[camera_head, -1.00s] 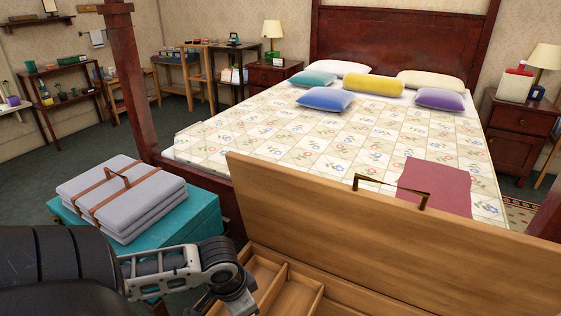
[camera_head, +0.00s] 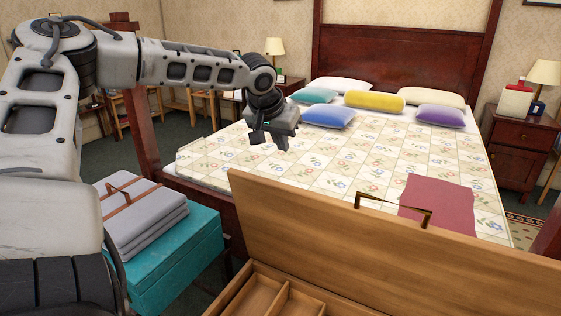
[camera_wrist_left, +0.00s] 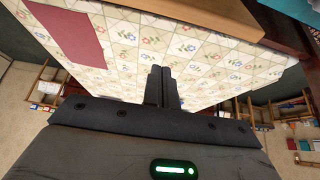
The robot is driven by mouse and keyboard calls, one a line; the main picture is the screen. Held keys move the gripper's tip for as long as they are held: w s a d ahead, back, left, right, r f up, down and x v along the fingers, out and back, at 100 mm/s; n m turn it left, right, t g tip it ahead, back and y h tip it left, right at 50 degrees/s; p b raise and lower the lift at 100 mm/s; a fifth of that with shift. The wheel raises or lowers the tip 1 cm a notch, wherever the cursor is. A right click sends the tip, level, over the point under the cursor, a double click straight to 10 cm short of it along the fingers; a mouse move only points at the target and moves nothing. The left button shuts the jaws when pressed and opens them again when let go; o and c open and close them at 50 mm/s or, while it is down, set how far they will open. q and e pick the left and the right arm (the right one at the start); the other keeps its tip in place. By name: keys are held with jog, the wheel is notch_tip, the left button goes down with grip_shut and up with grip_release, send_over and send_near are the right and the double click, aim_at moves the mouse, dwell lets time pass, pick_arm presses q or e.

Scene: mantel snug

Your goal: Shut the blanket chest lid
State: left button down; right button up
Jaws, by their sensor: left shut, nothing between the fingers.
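The blanket chest lid (camera_head: 330,240) is a wide wooden panel standing raised and tilted back, with a dark metal handle (camera_head: 395,207) at its top edge. The open blanket chest (camera_head: 262,293) shows divided wooden compartments below the lid. My left gripper (camera_head: 270,143) is raised above the bed, beyond and above the lid's left end, apart from it. Its fingers (camera_wrist_left: 162,87) are shut together and empty in the left wrist view. The lid's edge (camera_wrist_left: 200,12) also shows at the top of that view. My right gripper is not seen.
A bed with a patterned quilt (camera_head: 330,155) and a red cloth (camera_head: 437,206) lies behind the lid. A teal trunk (camera_head: 180,262) with folded grey blankets (camera_head: 145,220) stands left of the chest. A dark bedpost (camera_head: 143,120) rises behind my left arm.

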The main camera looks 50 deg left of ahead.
pick_arm(q)
jog(key=b+x, duration=0.1)
jog(key=x, duration=0.9)
jog(key=shift+s+d+f+p, duration=0.1)
jog(key=shift+s+d, duration=0.1)
jog(key=shift+s, duration=0.5)
jog(key=shift+s+d+p, duration=0.1)
jog(key=shift+s+d, duration=0.15)
jog(key=shift+s, duration=0.5)
jog(key=shift+s+d+f+p, duration=0.1)
jog(key=shift+s+d, duration=0.1)
jog(key=shift+s, duration=0.5)
